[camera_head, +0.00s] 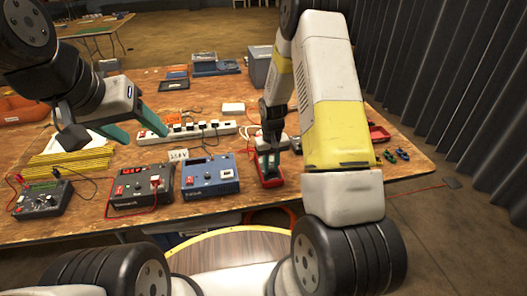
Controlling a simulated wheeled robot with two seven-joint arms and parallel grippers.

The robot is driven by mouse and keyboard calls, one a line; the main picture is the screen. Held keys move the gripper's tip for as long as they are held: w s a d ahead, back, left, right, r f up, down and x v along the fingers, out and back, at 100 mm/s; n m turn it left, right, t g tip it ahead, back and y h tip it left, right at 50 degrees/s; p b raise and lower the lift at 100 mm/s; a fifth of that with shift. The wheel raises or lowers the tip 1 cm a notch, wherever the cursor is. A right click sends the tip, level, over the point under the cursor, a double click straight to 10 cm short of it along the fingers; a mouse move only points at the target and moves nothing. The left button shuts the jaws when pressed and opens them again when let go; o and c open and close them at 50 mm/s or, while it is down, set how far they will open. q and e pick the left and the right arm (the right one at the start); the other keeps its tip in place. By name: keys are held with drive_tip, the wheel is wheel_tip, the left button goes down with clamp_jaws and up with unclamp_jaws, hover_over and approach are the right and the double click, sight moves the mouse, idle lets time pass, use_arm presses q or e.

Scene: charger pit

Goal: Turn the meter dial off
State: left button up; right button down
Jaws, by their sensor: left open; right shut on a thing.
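A small red-cased device (270,182), which looks like the meter, lies on the wooden table (330,190) right of the centre. My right gripper (268,166) points down onto it, its teal fingers close together on its upper face. They appear shut on its dial, which they hide, so I cannot read its setting. My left gripper (145,137) is open and empty above the table, in front of the white power strip (186,133). A black meter with a green display (42,200) and test leads sits at the front left, apart from both grippers.
A black power unit (141,187) and a blue one (209,177) stand at the front edge, left of the red device. Yellow sticks (70,160) lie at the left. Small clips (397,155) and a red tray (379,133) are at the right. A corrugated wall (455,80) stands beyond.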

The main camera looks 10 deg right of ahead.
sight(271, 169)
drive_tip(key=shift+n, duration=1.7)
drive_tip(key=c, duration=1.2)
unclamp_jaws()
drive_tip(key=shift+r, duration=0.1)
wheel_tip(271, 169, up, 8)
drive_tip(key=shift+f, duration=0.2)
